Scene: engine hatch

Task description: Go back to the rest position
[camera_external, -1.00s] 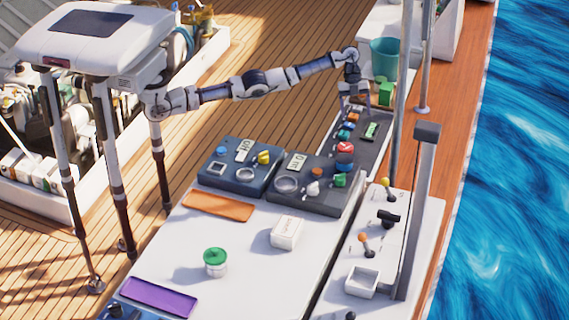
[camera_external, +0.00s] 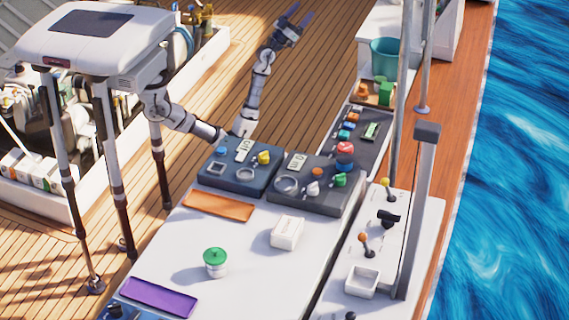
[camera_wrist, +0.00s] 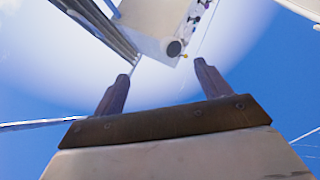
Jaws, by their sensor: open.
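My gripper (camera_external: 294,22) is raised high at the top middle of the external view, above the wooden deck. My arm is folded at the elbow near the dark control panels, and its forearm points up. In the wrist view my gripper (camera_wrist: 162,90) shows two separated fingers with nothing between them. It is open, empty and apart from every object.
Two dark control panels (camera_external: 232,180) stand on the white table (camera_external: 240,240). A white box (camera_external: 287,232), a jar with a green lid (camera_external: 215,262), an orange tray (camera_external: 218,206) and a purple tray (camera_external: 158,297) are also there. Metal posts (camera_external: 404,110) rise at right.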

